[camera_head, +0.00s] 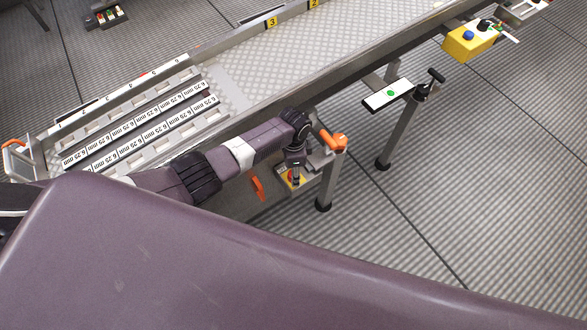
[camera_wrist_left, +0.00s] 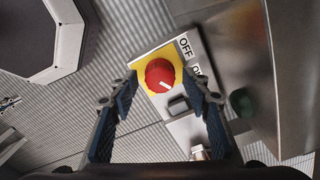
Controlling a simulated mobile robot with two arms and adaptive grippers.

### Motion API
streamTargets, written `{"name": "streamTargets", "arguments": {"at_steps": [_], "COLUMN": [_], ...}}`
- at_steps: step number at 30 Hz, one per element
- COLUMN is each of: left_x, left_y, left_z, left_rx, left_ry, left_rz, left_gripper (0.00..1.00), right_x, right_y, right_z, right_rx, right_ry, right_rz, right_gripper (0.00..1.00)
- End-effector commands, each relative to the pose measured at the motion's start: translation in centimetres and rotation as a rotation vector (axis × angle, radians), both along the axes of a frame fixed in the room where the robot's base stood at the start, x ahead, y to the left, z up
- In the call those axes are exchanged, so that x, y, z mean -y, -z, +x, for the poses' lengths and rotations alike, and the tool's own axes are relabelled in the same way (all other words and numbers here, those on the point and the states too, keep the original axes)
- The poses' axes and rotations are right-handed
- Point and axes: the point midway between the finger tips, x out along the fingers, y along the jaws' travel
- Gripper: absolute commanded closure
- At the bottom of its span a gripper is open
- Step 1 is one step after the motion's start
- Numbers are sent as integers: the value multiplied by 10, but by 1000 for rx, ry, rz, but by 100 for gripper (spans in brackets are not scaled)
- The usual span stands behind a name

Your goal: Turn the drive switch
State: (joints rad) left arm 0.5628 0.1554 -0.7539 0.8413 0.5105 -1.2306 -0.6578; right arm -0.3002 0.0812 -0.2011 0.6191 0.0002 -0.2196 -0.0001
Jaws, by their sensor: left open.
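The drive switch is a round red knob (camera_wrist_left: 159,74) on a yellow plate (camera_wrist_left: 143,84), seen in the left wrist view. A white line on the knob points down and to the right. An OFF label (camera_wrist_left: 186,47) sits beside the plate; a second label below it is partly hidden by a finger. My left gripper (camera_wrist_left: 161,84) is open, with its fingers on either side of the knob in the picture; I cannot tell whether they touch it. In the head view my left arm reaches to the yellow switch box (camera_head: 283,181), which the gripper partly covers. My right gripper is not in view.
An orange handle (camera_head: 334,141) is just right of the gripper on the metal frame, and an orange lever (camera_head: 257,187) hangs left of the box. The long conveyor (camera_head: 310,50) runs behind. A yellow control box (camera_head: 470,42) is at the upper right. The floor at right is mostly clear.

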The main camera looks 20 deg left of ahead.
Motion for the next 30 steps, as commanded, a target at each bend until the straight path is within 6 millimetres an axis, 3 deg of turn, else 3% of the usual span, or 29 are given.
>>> {"name": "streamTargets", "arguments": {"at_steps": [8,22,30], "left_x": [0,0,0], "left_y": [-20,-97,-119], "left_z": [1,1,0], "left_rx": [2,4,0], "left_ry": [1,1,0], "left_rz": [-1,0,0], "left_gripper": [56,56,56], "right_x": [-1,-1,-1], "right_y": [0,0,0], "right_z": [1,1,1], "right_rx": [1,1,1], "right_ry": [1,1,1], "right_rz": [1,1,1], "right_gripper": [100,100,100]}}
